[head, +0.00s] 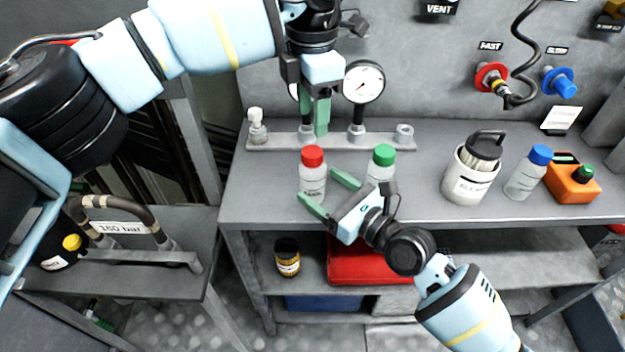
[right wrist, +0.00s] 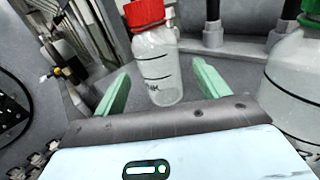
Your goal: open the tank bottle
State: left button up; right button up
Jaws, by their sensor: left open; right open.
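The tank bottle (head: 313,182) is clear with a red cap (head: 312,156) and stands upright on the grey bench; part of its lettering, "NK", shows in the right wrist view (right wrist: 158,70). My right gripper (head: 317,184) is open, its green fingers pointing at the bottle from the front. In the right wrist view the bottle appears between the fingers, with a gap on each side; whether the fingertips reach past it I cannot tell. My left gripper (head: 314,118) is open and empty, pointing down above the back of the bench, behind the bottle, before the gauges.
A green-capped bottle (head: 381,168) stands close right of my right gripper. A gauge manifold (head: 275,139) runs behind. Farther right are a white container (head: 468,180), a blue-capped bottle (head: 528,172) and an orange box (head: 572,184). Bench space left of the tank bottle is clear.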

aim_at(306, 176)
jog(key=shift+x, duration=2.75)
grip_shut()
pick_arm(q)
jog(key=m, duration=0.4)
jog(key=shift+m, duration=0.3)
jog(key=m, duration=0.3)
jog(key=shift+d, duration=0.1)
jog(key=m, duration=1.2)
jog(key=shift+m, duration=0.3)
jog(key=m, duration=0.7)
